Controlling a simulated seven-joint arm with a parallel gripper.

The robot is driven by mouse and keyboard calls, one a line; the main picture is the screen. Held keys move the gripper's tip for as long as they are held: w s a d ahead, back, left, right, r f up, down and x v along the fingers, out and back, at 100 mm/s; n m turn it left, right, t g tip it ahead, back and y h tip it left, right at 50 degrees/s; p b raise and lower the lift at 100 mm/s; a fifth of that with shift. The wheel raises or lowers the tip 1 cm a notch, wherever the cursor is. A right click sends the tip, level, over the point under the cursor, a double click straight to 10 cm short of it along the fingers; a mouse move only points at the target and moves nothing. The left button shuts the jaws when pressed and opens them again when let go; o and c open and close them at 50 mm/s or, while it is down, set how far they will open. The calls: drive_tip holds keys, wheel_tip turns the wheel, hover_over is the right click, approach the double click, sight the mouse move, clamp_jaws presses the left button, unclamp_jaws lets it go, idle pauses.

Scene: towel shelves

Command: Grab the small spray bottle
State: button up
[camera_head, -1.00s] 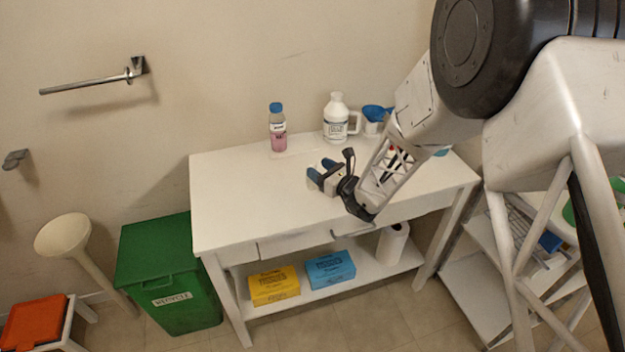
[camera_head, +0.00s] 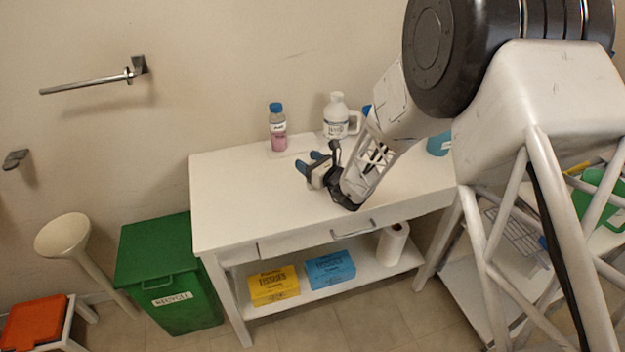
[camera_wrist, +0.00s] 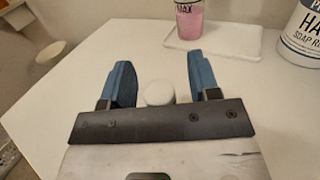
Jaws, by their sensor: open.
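My gripper (camera_head: 311,163) is over the white table with its two blue fingers apart; the fingers also show in the wrist view (camera_wrist: 158,64). A small white rounded thing (camera_wrist: 159,93) shows between the finger bases in the wrist view. I cannot tell whether it is the small spray bottle's top. A small clear bottle with pink liquid and a blue cap (camera_head: 277,128) stands upright at the back of the table, apart from my fingers. Its lower part shows beyond them in the wrist view (camera_wrist: 189,20). No spray nozzle can be made out.
The pink bottle stands on a white tray (camera_wrist: 232,42). A white labelled jug (camera_head: 336,118) is to its right. A teal container (camera_head: 438,144) is at the table's right, partly behind my arm. The table's left part (camera_head: 230,200) is clear.

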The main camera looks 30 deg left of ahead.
clamp_jaws()
idle(0.3)
drive_tip(key=shift+r, duration=1.6)
drive_tip(key=shift+s+d+r, duration=0.1)
drive_tip(key=shift+s+r, duration=0.05)
drive_tip(key=shift+r, duration=0.15)
drive_tip(key=s+d+r, duration=0.1)
drive_tip(key=s+d, duration=0.9)
drive_tip(key=s, duration=0.2)
drive_tip(key=shift+r, duration=0.15)
